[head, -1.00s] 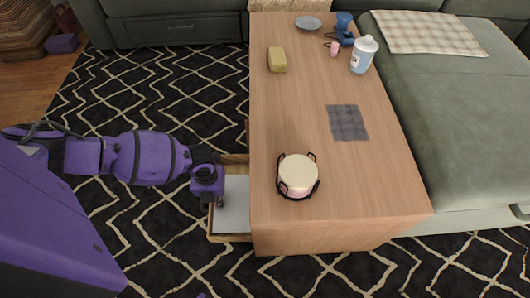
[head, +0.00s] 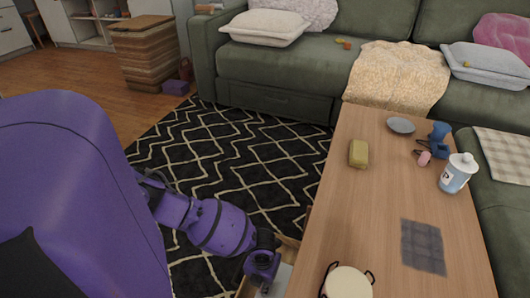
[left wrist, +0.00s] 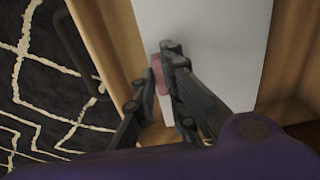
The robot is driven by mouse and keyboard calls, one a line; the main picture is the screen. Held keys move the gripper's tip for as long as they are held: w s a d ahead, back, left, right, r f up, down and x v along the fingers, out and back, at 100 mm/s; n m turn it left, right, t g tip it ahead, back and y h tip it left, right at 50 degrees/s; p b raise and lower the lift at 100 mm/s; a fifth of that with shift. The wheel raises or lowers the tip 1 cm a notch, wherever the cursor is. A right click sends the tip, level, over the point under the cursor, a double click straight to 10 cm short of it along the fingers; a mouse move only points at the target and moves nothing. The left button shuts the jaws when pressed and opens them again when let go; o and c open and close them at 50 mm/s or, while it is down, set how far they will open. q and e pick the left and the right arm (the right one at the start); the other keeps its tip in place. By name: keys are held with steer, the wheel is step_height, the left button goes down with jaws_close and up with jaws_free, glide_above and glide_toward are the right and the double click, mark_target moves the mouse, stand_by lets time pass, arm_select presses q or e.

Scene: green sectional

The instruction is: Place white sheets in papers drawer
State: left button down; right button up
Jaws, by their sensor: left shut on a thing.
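An open wooden drawer (head: 285,243) sticks out from the left side of the wooden table; its wooden wall (left wrist: 112,45) also shows in the left wrist view. A flat white surface (left wrist: 215,40) fills much of the drawer, and I cannot tell whether it is sheets or the drawer bottom. My left gripper (left wrist: 163,60) is over the drawer, its fingers close together on a small pinkish thing (left wrist: 158,78) that is mostly hidden. In the head view my left gripper (head: 262,277) is at the drawer, its fingertips hard to see. My right gripper is not in view.
The table (head: 360,220) holds a round cream container (head: 348,284), a yellow block (head: 358,153), a grey cloth (head: 423,247), a white-and-blue bottle (head: 456,174) and a grey plate (head: 400,125). A green sectional (head: 290,70) stands behind. The patterned rug (head: 240,140) is open floor.

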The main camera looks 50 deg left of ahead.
arm_select(q)
step_height(320, 180, down, 3)
steer(key=shift+b, duration=0.6)
steer(key=shift+r, duration=0.1)
steer(key=c, duration=1.8)
jaws_free()
